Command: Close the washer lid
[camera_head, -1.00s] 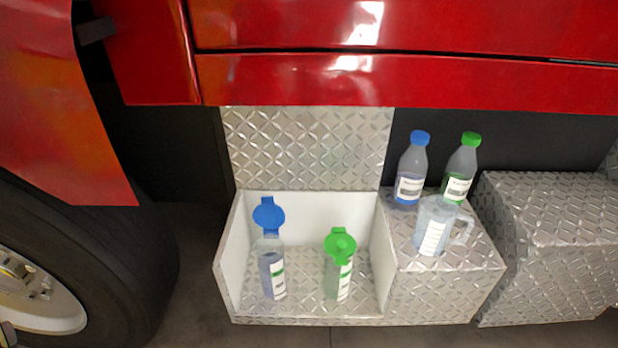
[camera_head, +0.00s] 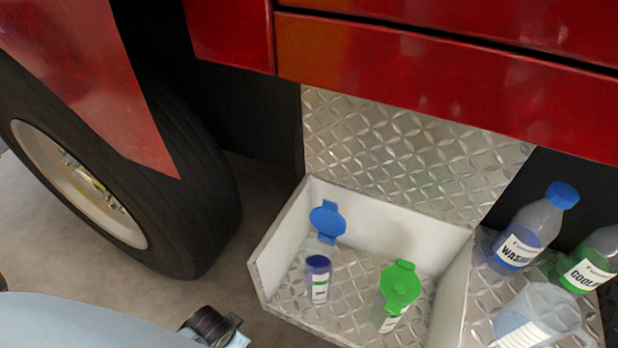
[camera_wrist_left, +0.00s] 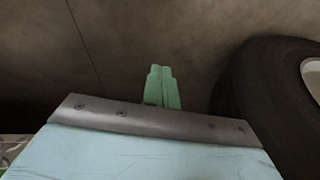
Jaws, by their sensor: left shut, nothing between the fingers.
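The washer reservoir (camera_head: 318,285) is a small bottle with a dark blue neck, standing in the white-walled step box. Its blue lid (camera_head: 327,221) is raised open behind the neck. The coolant reservoir (camera_head: 390,318) stands to its right, with a raised green lid (camera_head: 400,284). In the left wrist view, the green fingers of my left gripper (camera_wrist_left: 162,86) are together and empty, above bare floor with the tyre to their right. No reservoir shows there. My right gripper is out of view.
A truck tyre (camera_head: 185,190) stands left of the step box (camera_head: 455,290), and red body panels (camera_head: 440,60) overhang behind. A blue-capped washer bottle (camera_head: 530,230), a green-capped coolant bottle (camera_head: 590,268) and a clear jug (camera_head: 540,315) stand on the step at right.

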